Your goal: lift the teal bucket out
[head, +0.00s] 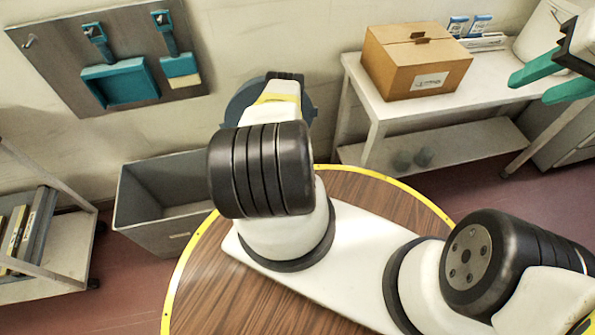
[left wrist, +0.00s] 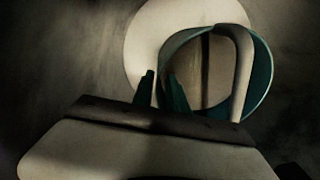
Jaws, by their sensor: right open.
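A teal bucket (left wrist: 262,80) shows in the left wrist view as a round teal rim with a dark, brownish inside. A pale curved bar (left wrist: 243,70), which looks like its handle, arches over its right side. A pale round surface (left wrist: 140,42) lies behind it. My left gripper (left wrist: 161,78) is open, its two teal fingers apart at the bucket's left edge. I cannot tell whether they touch the rim. My right gripper (head: 547,78) is open and empty at the upper right, far from the bucket.
A dark blue round ring (head: 236,103) shows behind my left arm. A grey open bin (head: 150,205) stands left of it. A bench (head: 352,75) with a cardboard box (head: 415,65) stands at the right. Teal tools hang on a wall board (head: 60,55).

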